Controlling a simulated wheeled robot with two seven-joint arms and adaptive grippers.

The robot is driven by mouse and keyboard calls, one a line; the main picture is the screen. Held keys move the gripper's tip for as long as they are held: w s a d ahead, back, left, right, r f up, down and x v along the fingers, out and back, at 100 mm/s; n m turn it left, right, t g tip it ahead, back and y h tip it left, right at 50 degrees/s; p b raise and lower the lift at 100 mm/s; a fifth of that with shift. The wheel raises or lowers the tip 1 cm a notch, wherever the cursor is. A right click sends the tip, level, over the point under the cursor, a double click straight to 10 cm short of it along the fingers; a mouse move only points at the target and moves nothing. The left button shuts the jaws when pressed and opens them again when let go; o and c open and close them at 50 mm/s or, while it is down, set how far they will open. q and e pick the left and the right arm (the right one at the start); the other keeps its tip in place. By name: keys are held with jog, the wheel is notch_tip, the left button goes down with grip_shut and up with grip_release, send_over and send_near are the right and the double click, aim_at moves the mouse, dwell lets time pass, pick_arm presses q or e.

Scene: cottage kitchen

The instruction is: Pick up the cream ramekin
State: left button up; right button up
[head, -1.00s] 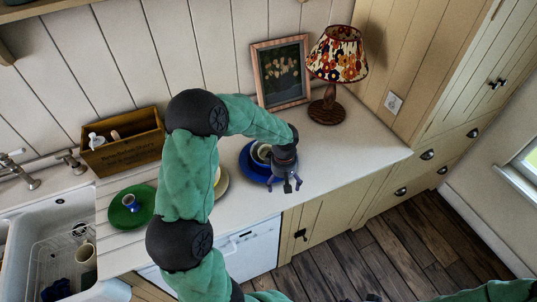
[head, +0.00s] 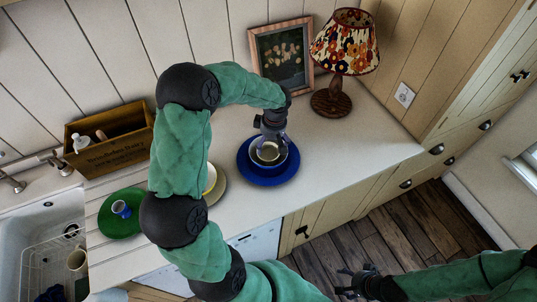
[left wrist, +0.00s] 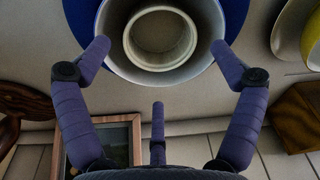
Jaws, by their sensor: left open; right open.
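The cream ramekin (head: 268,153) sits inside a bowl (head: 287,158) on a blue plate (head: 262,180) on the counter. In the left wrist view the ramekin (left wrist: 160,36) shows from above, with the pale inside of the bowl (left wrist: 204,40) around it and the blue plate (left wrist: 238,10) beyond. My left gripper (head: 270,137) is open over the bowl, its fingers spread; in the left wrist view its two side fingertips (left wrist: 160,50) lie either side of the ramekin, apart from it. My right gripper (head: 357,284) is open and empty, low at the front, away from the counter.
A patterned lamp (head: 345,42) and a picture frame (head: 282,56) stand behind the plate. At left are a wooden box (head: 112,150), a green plate (head: 112,222) with a small blue cup, and the sink (head: 25,225). The counter right of the blue plate is clear.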

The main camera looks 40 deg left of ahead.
aim_at(268, 156)
pick_arm(q)
jog(key=shift+w+a+f, duration=0.15)
jog(key=shift+f, duration=1)
jog(key=shift+a+f, duration=0.15)
jog(key=shift+f, duration=0.85)
jog(key=shift+a+f, duration=0.1)
jog(key=shift+f, duration=0.85)
jog(key=c, duration=1)
jog(key=shift+o, duration=0.2)
